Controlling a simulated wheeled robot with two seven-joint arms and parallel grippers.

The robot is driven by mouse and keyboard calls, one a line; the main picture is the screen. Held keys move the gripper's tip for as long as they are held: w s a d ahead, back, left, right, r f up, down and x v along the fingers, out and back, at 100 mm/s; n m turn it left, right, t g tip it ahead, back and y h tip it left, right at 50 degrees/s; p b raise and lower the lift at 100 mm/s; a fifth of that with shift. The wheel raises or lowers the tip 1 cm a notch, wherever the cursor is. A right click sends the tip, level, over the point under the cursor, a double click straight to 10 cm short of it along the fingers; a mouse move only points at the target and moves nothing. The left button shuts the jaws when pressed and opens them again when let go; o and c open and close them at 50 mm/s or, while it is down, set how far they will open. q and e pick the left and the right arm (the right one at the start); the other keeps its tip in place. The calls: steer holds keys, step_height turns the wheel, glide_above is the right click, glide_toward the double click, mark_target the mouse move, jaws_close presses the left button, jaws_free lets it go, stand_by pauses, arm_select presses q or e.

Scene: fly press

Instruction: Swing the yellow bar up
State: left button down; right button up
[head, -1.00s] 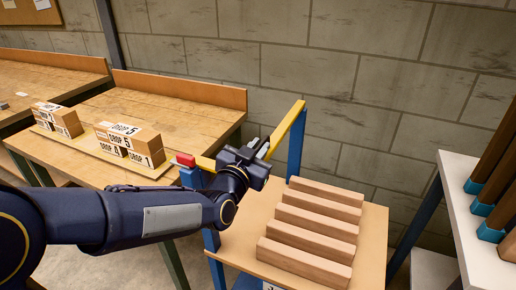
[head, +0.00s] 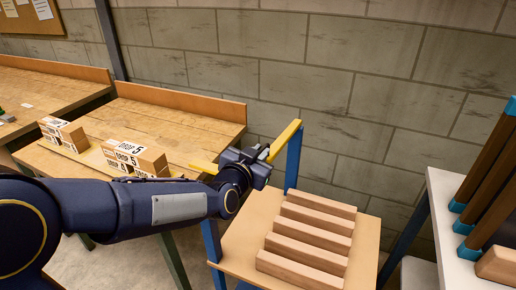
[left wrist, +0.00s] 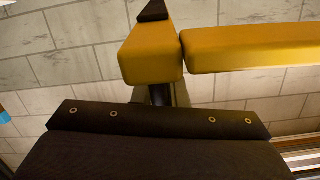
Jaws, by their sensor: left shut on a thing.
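The yellow bar (head: 285,141) shows in the head view to the right of my left gripper, running to the top of a blue post (head: 292,165). A yellow piece (head: 204,166) also shows to the gripper's left. My left gripper (head: 259,158) is shut on the yellow bar, and its dark body hides the held part. In the left wrist view, a yellow block end (left wrist: 150,55) and a longer yellow length (left wrist: 255,47) lie side by side with a narrow gap. My right gripper is not in view.
The press table (head: 236,233) bears several wooden bars (head: 318,228) just right of my left arm. A workbench (head: 175,120) at the left holds boxes (head: 137,153) marked DROP. A pale shelf (head: 450,215) with brown, blue-ended posts stands at the right. A block wall is behind.

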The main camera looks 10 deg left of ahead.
arm_select(q)
steer(key=w+r+p, duration=0.1)
steer(key=r+p, duration=0.2)
steer(key=p, duration=0.1)
steer(key=w+r+g+p, duration=0.1)
steer(key=r+p, duration=0.2)
steer(key=p, duration=0.1)
steer(key=w+d+r+g+p, duration=0.1)
steer(key=r+p, duration=0.2)
steer(key=p, duration=0.1)
steer(key=shift+w+r+y+p, duration=0.1)
steer(key=shift+r+y+p, duration=0.1)
steer(key=shift+y+p, duration=0.15)
steer(key=w+d+r+g+p, duration=0.1)
steer(key=w+r+g+p, duration=0.2)
steer(key=w+r+p, duration=0.2)
steer(key=shift+d+r+y+p, duration=0.25)
steer(key=shift+r+y+p, duration=0.15)
steer(key=shift+y+p, duration=0.05)
